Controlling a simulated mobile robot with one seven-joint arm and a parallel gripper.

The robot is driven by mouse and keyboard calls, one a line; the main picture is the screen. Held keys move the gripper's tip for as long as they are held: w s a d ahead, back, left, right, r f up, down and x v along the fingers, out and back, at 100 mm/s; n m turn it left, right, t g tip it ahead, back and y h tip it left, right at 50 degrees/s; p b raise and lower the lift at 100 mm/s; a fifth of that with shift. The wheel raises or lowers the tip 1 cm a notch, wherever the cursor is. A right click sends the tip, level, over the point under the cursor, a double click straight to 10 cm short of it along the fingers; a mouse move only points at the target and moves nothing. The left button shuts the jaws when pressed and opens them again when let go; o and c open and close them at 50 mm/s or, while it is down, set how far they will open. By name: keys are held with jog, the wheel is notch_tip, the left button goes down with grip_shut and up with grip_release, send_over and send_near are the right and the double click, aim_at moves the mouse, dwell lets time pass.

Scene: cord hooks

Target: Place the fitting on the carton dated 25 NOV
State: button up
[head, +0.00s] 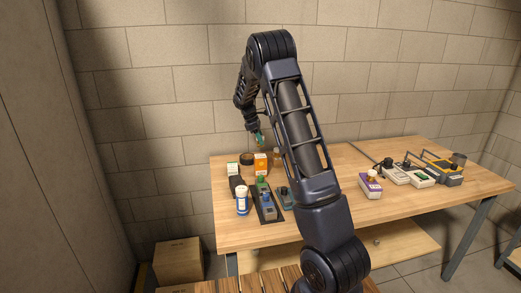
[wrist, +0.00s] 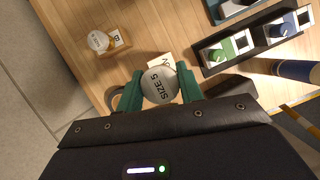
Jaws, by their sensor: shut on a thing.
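The fitting (wrist: 159,86) is a round silver-grey piece marked "SIZE 5". In the wrist view my gripper (wrist: 158,90) has its green fingers shut on either side of it. A pale label or carton edge (wrist: 160,62) with partly hidden lettering shows just beyond the fitting. I cannot read a 25 NOV date on anything.
A dark tray (wrist: 255,42) with green-knobbed and blue-knobbed units lies right of the gripper in the wrist view. Several devices (head: 412,172) sit at the right; the middle tabletop is partly hidden by my arm.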

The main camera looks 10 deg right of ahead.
jog(key=shift+f, duration=2.75)
jog(key=shift+f, duration=0.1)
jog(key=o, duration=1)
